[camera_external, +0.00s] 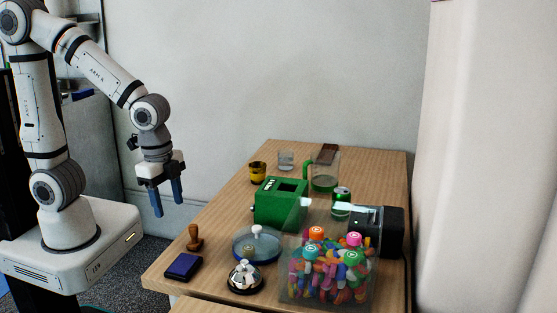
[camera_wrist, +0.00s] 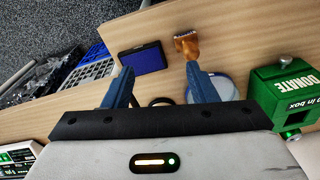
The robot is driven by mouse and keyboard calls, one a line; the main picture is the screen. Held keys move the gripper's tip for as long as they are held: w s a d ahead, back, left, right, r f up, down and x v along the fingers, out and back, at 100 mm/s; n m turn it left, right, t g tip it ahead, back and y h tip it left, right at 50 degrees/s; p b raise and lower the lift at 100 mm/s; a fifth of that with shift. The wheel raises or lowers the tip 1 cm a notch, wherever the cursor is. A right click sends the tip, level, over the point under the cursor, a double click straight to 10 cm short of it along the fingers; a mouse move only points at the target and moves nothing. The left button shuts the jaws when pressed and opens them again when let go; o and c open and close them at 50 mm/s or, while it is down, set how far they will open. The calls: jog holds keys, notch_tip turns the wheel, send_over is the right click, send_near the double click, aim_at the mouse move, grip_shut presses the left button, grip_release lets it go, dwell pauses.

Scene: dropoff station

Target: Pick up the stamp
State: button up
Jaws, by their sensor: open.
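The stamp (camera_external: 195,238) has a brown wooden handle and stands on the table near its left front edge, beside a blue ink pad (camera_external: 183,266). My gripper (camera_external: 168,200) is open and empty, its blue fingers pointing down, above and to the left of the stamp and apart from it. In the wrist view the stamp (camera_wrist: 187,45) lies beyond the right fingertip, which partly overlaps its lower end. The ink pad (camera_wrist: 143,59) shows there to the left of the stamp. My fingers (camera_wrist: 160,78) are spread wide in that view.
A green donation box (camera_external: 281,203), a blue glass dish (camera_external: 257,244) with a lid, a silver bell (camera_external: 245,277) and a jar of colourful pieces (camera_external: 330,270) crowd the table right of the stamp.

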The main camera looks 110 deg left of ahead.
jog(key=m+g+p, duration=0.1)
jog(key=m+p, duration=0.1)
send_over(193, 226)
notch_tip(193, 226, down, 4)
jog(key=shift+w+r, duration=0.15)
jog(key=shift+a+f, duration=0.15)
jog(key=shift+f, duration=0.1)
jog(key=f, duration=0.4)
jog(key=f+b, duration=0.1)
jog(key=f, duration=0.2)
jog(key=shift+s+f, duration=0.2)
jog(key=shift+f, duration=0.15)
jog(key=shift+c, duration=0.2)
jog(key=c, duration=0.6)
